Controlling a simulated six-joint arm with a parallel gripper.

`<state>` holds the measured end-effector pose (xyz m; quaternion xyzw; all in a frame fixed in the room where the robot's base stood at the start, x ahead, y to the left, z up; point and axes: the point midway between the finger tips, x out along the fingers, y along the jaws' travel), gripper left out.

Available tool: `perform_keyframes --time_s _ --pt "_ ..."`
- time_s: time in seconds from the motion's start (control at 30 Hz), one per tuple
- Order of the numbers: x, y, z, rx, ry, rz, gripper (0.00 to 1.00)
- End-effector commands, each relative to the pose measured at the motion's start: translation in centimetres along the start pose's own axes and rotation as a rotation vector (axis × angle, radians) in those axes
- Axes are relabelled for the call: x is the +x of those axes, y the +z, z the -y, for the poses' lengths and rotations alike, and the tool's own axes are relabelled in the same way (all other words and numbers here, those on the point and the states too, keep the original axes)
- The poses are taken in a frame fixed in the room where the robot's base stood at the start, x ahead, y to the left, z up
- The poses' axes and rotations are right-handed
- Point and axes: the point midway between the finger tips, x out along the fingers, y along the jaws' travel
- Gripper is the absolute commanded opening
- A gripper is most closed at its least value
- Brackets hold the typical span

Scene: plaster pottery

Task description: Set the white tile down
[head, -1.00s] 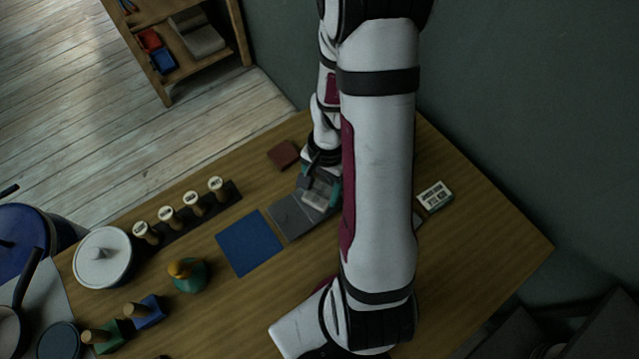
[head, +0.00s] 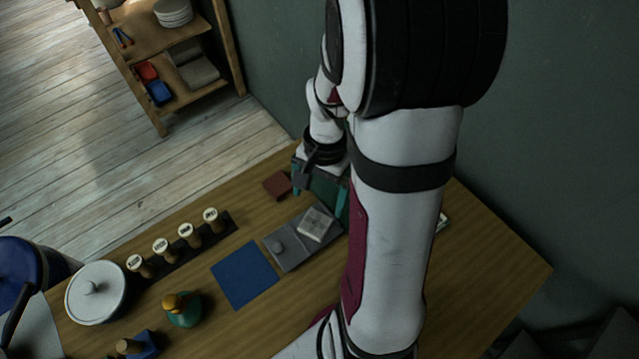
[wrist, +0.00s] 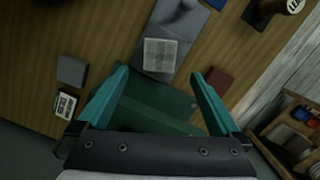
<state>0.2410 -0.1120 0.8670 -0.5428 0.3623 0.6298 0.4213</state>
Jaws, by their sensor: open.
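The white tile (head: 317,224) is a small pale square with a faint pattern. It rests on the grey board (head: 286,257), near its far right end, and also shows in the wrist view (wrist: 160,55). My gripper (head: 322,196) is above and behind the tile, with its teal fingers apart and nothing between them. My arm hides part of the right side of the table in the head view.
A dark red block (head: 277,185) lies behind the board and a blue mat (head: 245,275) to its left. Several round-topped stamps (head: 186,233) stand in a rack. A lidded white pot (head: 97,293) is at left. A printed block (wrist: 65,105) and a grey square (wrist: 71,70) lie nearby.

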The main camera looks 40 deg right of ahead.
Motion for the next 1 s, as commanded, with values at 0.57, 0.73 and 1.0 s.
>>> perform_keyframes --time_s 0.57,0.73,1.0 --pt "-8.2 12.5 -0.8 -0.414 -0.024 -0.02 1.0" --pt "-8.5 18.7 -4.3 -0.67 -0.038 -0.01 1.0" --pt "-8.4 19.3 -4.8 -0.7 -0.039 -0.007 1.0"
